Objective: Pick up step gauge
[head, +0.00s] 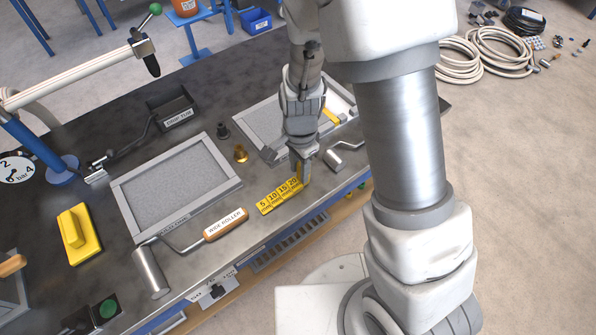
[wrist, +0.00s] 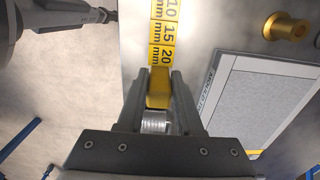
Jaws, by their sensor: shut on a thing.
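The step gauge (head: 276,195) is a yellow stepped block with the marks 5, 10, 15 and 20, near the front edge of the dark metal table. It also shows in the wrist view (wrist: 163,40), its 20 mm end reaching between the fingers. My gripper (head: 303,172) is over the gauge's right end and shut on it; in the wrist view my gripper (wrist: 158,95) has one finger on each side of the yellow block. In the head view the fingers partly hide that end. I cannot tell whether the gauge is clear of the table.
A wide roller (head: 223,224) and a framed grey panel (head: 175,188) lie left of the gauge. A brass piece (head: 240,153) stands behind it. A small roller (head: 334,160) lies close to the right of my gripper. A yellow float (head: 79,234) is at the left.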

